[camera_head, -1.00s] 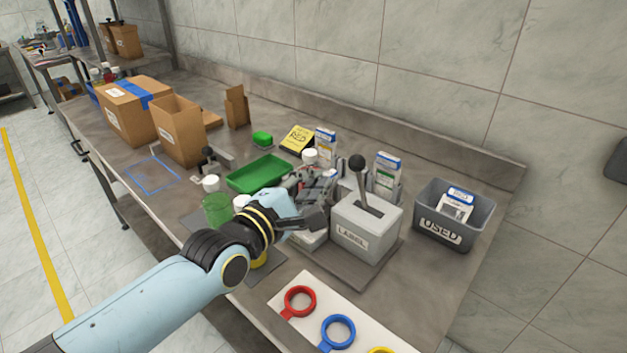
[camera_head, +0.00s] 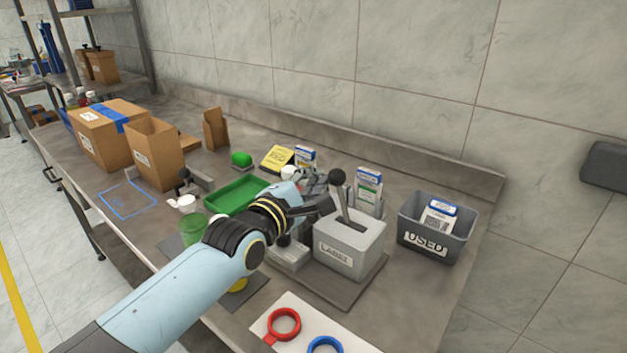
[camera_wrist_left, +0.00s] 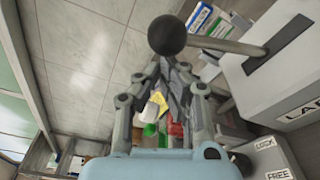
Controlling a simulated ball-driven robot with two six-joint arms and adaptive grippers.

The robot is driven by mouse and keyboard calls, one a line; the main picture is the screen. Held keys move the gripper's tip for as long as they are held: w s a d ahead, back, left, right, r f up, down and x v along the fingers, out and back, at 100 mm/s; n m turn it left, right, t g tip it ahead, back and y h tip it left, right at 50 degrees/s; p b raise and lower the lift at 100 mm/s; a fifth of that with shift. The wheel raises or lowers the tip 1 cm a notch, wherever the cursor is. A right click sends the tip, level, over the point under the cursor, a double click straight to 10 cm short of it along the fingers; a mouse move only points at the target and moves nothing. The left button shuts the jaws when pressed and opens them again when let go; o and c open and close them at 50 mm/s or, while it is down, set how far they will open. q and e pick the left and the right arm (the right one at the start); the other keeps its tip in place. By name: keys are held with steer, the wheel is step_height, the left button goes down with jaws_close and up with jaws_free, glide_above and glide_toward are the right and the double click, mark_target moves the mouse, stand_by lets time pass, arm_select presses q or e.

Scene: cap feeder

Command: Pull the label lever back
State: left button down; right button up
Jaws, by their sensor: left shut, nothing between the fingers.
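The label lever has a round black knob (camera_head: 338,176) on a grey metal stem. The stem rises from a slot in the top of the grey box marked LABEL (camera_head: 349,262) and leans to the left. My left gripper (camera_head: 322,203) is shut and empty, just left of the lever near the upper stem. In the left wrist view the knob (camera_wrist_left: 167,35) appears right in front of the closed fingertips (camera_wrist_left: 172,68). I cannot tell whether they touch it. My right gripper is not in view.
A grey bin marked USED (camera_head: 431,250) stands right of the lever box. A green tray (camera_head: 237,194) and small boxes lie behind and left of my arm. Red (camera_head: 284,323) and blue rings lie on a white board at the front. A LOCK/FREE block (camera_wrist_left: 268,158) shows in the wrist view.

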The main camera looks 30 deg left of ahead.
mark_target(340, 176)
arm_select(q)
steer(key=shift+d+r+m, duration=0.15)
steer(key=shift+d+m, duration=0.1)
steer(key=shift+m, duration=0.05)
steer(key=shift+d+r+p, duration=0.1)
steer(key=shift+p, duration=0.2)
steer(key=d+m, duration=0.1)
steer(key=d+r+m+p, duration=0.1)
steer(key=m, duration=0.1)
steer(key=shift+s, duration=0.2)
steer(key=shift+s+d+r+m+t, duration=0.1)
steer(key=shift+d+r+m+t, duration=0.15)
steer(key=shift+d, duration=0.35)
steer(key=shift+s+d+r+m+t, duration=0.1)
steer(key=shift+d+m, duration=0.25)
steer(key=shift+d, duration=0.2)
steer(key=shift+s+d+r+m+p, duration=0.15)
steer(key=shift+d+m+p, duration=0.55)
steer(key=shift+d+m, duration=0.7)
steer(key=shift+s, duration=0.1)
